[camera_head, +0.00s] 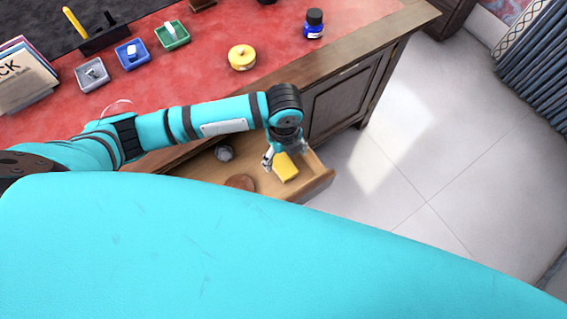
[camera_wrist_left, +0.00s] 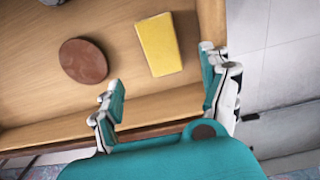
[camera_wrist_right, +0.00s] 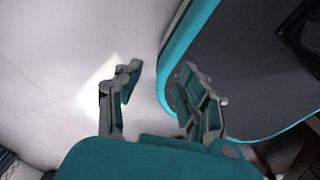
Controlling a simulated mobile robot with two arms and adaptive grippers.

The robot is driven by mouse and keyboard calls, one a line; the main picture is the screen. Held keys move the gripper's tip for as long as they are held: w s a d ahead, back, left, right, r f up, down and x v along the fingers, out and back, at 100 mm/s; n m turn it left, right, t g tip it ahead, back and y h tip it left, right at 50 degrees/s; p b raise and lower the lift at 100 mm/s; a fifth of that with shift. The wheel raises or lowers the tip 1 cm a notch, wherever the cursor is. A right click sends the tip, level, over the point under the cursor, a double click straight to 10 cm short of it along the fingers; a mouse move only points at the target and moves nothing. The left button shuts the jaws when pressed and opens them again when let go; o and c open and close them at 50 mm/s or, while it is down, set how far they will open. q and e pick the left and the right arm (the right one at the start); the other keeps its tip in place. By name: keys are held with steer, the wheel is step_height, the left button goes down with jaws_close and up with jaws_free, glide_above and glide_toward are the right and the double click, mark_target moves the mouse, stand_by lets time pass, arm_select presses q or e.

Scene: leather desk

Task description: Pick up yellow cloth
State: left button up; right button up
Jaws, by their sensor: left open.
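The yellow cloth (camera_head: 286,167) is a small folded yellow block lying in the open drawer, near its right end. It also shows in the left wrist view (camera_wrist_left: 159,44), flat on the wooden drawer floor. My left gripper (camera_head: 284,154) is over the drawer at the cloth, pointing down. In the left wrist view its fingers (camera_wrist_left: 165,90) are spread and empty, with the cloth ahead of and between them. My right gripper (camera_wrist_right: 165,95) shows only in its own wrist view, with its fingers apart and nothing between them, over pale floor and a dark surface with a turquoise edge.
The drawer (camera_head: 318,184) also holds a brown round disc (camera_head: 240,182) and a grey ball-like thing (camera_head: 224,152). The drawer walls stand close around the cloth. Above, the red desk top (camera_head: 200,75) bears a yellow round object (camera_head: 242,57), an ink bottle (camera_head: 313,23) and small trays.

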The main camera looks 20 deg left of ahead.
mark_target(285, 166)
arm_select(q)
step_height(285, 166, down, 4)
steer(key=shift+w+r, duration=0.1)
steer(key=shift+r, duration=0.1)
step_height(285, 166, down, 4)
steer(key=shift+w+r, duration=0.1)
steer(key=shift+r, duration=0.05)
steer(key=shift+d+f, duration=0.1)
steer(key=shift+f, duration=0.5)
steer(key=c, duration=1.3)
arm_select(e)
steer(key=shift+w, duration=1)
